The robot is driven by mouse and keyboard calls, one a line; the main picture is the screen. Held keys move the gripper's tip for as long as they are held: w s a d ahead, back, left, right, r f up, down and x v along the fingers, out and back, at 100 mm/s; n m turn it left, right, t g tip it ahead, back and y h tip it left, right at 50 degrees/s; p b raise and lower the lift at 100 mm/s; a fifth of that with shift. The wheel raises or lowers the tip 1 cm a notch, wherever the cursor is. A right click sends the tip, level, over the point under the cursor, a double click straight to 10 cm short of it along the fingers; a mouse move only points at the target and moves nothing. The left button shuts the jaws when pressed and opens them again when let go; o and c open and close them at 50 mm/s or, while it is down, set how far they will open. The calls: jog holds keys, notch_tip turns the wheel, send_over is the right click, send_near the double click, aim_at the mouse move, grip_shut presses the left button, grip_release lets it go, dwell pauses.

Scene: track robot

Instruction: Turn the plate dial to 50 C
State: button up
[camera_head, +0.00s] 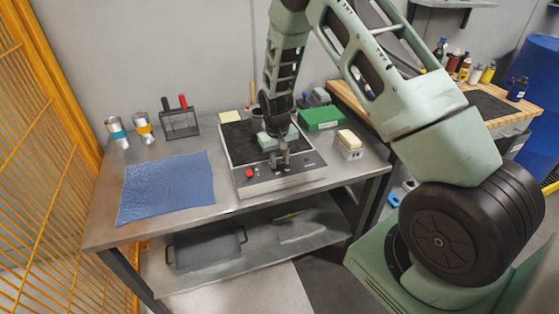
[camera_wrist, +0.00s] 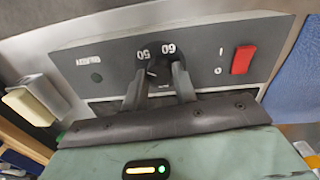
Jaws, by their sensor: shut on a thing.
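The hot plate (camera_head: 258,186) is a grey unit with a dark top, standing on the metal table. Its sloped front panel (camera_wrist: 205,45) fills the upper wrist view, seen upside down. The plate dial (camera_wrist: 157,70) is a small dark knob on that panel, with the numbers 50 and 60 printed beside it. My gripper (camera_wrist: 160,76) has its two fingers on either side of the dial and is shut on it. In the head view my gripper (camera_head: 282,163) hides the dial. The fingers cover part of the knob, and I cannot tell exactly where its pointer stands.
A red rocker switch (camera_wrist: 243,60) sits on the same panel. A blue mat (camera_head: 166,187) lies to the left, with two banded cylinders and a small rack behind it. A green box (camera_head: 320,119) and a pale block on a holder (camera_head: 349,144) stand to the right.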

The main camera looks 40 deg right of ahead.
jog(key=shift+m, duration=1.9)
jog(key=o, duration=1)
jog(key=r, duration=0.5)
jog(key=r+b, duration=0.1)
jog(key=r, duration=0.5)
jog(key=r+b, duration=0.1)
jog(key=r, duration=0.5)
jog(key=shift+w+a+r, duration=0.25)
jog(key=shift+a, duration=0.1)
